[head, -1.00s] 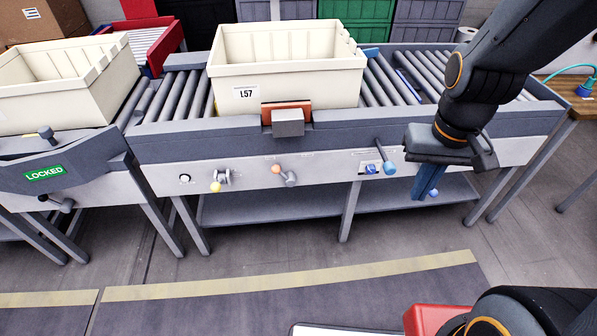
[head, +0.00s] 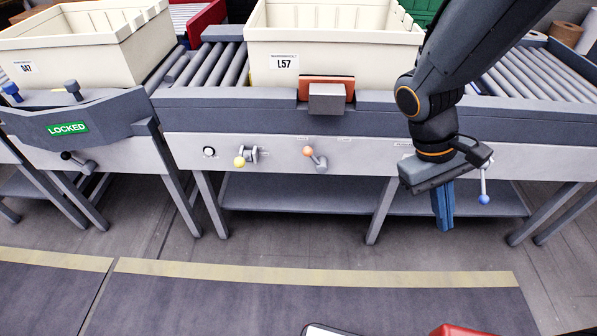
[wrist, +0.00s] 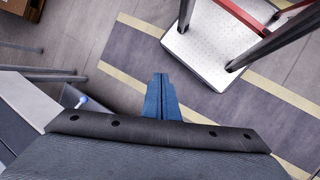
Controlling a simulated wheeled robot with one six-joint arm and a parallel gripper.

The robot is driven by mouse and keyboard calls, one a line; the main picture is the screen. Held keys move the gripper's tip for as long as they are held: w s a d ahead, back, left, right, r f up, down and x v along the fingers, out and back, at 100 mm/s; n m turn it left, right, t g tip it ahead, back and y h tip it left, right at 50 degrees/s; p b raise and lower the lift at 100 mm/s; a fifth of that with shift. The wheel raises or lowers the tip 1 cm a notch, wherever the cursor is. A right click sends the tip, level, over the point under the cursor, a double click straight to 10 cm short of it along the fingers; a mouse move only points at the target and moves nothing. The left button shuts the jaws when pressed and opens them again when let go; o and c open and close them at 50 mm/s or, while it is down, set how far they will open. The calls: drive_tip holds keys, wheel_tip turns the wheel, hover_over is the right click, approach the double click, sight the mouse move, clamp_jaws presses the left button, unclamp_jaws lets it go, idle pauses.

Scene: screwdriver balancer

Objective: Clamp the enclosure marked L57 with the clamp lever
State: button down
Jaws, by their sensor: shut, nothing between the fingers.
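The enclosure marked L57 (head: 335,60) is a cream bin on the middle roller conveyor in the head view. An orange pad on a grey block (head: 327,97) stands at its front; I cannot tell whether the pad touches the bin. Below, on the pale front panel, are an orange-knobbed lever (head: 314,158) and a yellow-knobbed lever (head: 243,160). The panel labels are unreadable. My gripper (head: 444,222) is shut and empty, pointing down in front of the panel, right of both levers. Its blue fingers (wrist: 160,95) are together in the wrist view.
A blue-tipped lever (head: 484,190) hangs just right of my gripper; a blue knob (wrist: 83,101) shows in the wrist view. The left conveyor holds another cream bin (head: 80,50) behind a grey bar with a green LOCKED sign (head: 67,128).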

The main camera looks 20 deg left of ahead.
drive_tip(key=w+a+f+n+t+h+b, duration=0.3)
drive_tip(key=w+a+f+n+h+b, duration=0.15)
drive_tip(key=w+f+b, duration=0.4)
drive_tip(key=n+t+b, duration=0.9)
drive_tip(key=t+b, duration=0.6)
approach(315, 158)
drive_tip(key=d, duration=0.7)
drive_tip(key=s+a+f+n+t+y+b, duration=0.1)
drive_tip(key=s+a+f+t+y, duration=0.1)
drive_tip(key=a, duration=0.4)
drive_tip(key=s+a+f+n+t+y+b, duration=0.2)
drive_tip(key=a+y, duration=0.2)
drive_tip(key=a, duration=0.2)
drive_tip(key=shift+y, duration=0.25)
drive_tip(key=b+x, duration=0.3)
drive_tip(key=x, duration=0.7)
drive_tip(key=shift+w+r, duration=0.2)
drive_tip(key=shift+s+d+r, duration=0.2)
drive_tip(key=shift+d+r, duration=0.5)
drive_tip(key=shift+d, duration=0.3)
drive_tip(key=shift+d+r+b, duration=0.35)
drive_tip(key=shift+d, duration=0.25)
